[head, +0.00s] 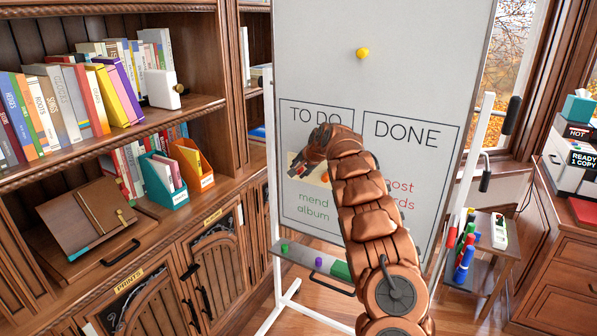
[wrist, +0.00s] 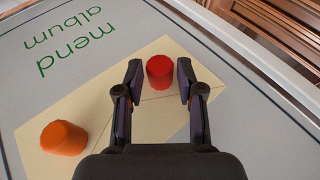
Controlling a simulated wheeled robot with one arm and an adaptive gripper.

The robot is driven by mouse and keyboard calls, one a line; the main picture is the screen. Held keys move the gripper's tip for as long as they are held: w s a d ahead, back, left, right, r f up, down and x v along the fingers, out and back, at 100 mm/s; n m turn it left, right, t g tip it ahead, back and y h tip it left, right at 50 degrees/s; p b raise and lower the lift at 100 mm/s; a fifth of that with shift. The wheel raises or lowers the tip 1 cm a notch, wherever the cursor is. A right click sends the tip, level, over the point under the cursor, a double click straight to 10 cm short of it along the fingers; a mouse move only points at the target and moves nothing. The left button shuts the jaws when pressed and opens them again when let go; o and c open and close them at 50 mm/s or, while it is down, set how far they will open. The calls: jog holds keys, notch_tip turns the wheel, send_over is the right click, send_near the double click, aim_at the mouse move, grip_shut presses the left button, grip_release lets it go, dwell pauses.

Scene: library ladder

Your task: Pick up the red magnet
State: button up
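The red magnet (wrist: 160,72) sits on a cream paper (wrist: 150,112) on the whiteboard (head: 385,60), inside the TO DO box. In the wrist view my gripper (wrist: 159,82) is open, with one finger on each side of the red magnet and a gap showing on both sides. An orange magnet (wrist: 64,138) holds the paper at the lower left of that view. In the head view my arm covers much of the board's middle, and my gripper (head: 296,168) is at the TO DO box; the red magnet is hard to make out there.
A yellow magnet (head: 362,53) is high on the board. A bookshelf (head: 110,130) stands close on the left; a small table (head: 490,250) with markers stands right.

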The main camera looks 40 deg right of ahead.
aim_at(299, 170)
jog(key=c, duration=0.5)
jog(key=shift+a+r, duration=0.1)
jog(key=shift+c, duration=0.2)
jog(key=shift+r+b, duration=0.9)
jog(key=shift+r, duration=2.55)
jog(key=shift+s+a+b, duration=0.2)
jog(key=shift+a+b, duration=0.25)
jog(key=shift+a, duration=0.25)
jog(key=s+a+b, duration=0.2)
jog(key=s+a, duration=0.1)
jog(key=a, duration=0.8)
jog(key=s+a+b, duration=0.3)
jog(key=a, duration=0.8)
jog(key=shift+s+a+f, duration=0.15)
jog(key=shift+s, duration=0.25)
